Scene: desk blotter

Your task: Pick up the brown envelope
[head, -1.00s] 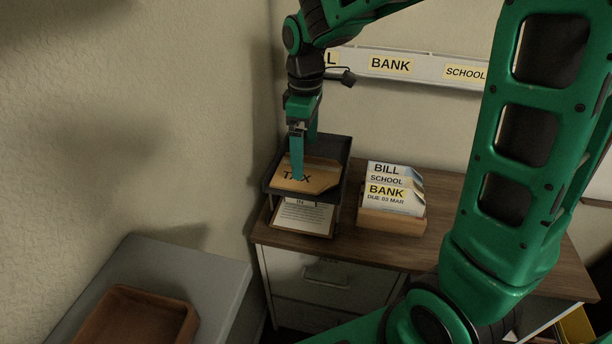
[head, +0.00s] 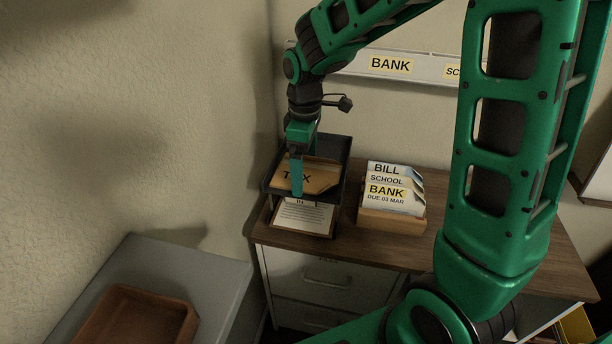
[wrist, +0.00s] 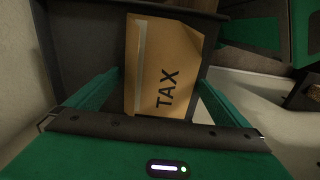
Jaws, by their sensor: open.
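The brown envelope (head: 318,178), marked TAX, lies in the upper level of a dark two-level tray (head: 340,152) on the desk. In the wrist view the envelope (wrist: 178,62) lies ahead of and between the two green fingers. My gripper (head: 297,192) points down at the tray's front, and one finger covers part of the envelope in the head view. The fingers (wrist: 158,92) are spread apart with nothing held. Whether they touch the envelope, I cannot tell.
A printed sheet (head: 304,215) lies in the lower tray level. A wooden holder (head: 390,222) with BILL, SCHOOL and BANK papers stands to the right on the wooden desk (head: 440,200). A brown tray (head: 140,315) sits on a grey surface at the lower left. A wall is close on the left.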

